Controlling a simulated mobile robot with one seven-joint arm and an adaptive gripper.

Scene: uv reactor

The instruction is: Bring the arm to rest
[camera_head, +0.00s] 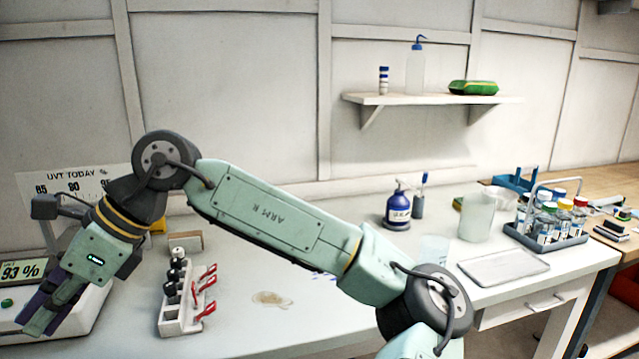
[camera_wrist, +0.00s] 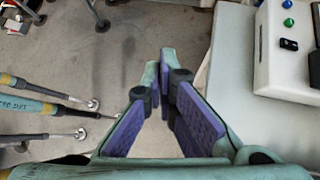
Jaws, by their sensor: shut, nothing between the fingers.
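My arm spans the head view from lower right to the left, bent at a grey joint. My gripper (camera_head: 48,318) hangs at the far left, tilted down, in front of the white instrument whose display (camera_head: 22,271) reads 93 %. In the wrist view my gripper (camera_wrist: 163,72) shows its purple-padded fingers brought together, with nothing held between them. Below the fingers there is grey floor (camera_wrist: 150,30), beside the edge of a pale bench.
A blue bottle (camera_head: 398,208), a beaker (camera_head: 476,218) and a bottle carrier (camera_head: 545,238) stand farther right.

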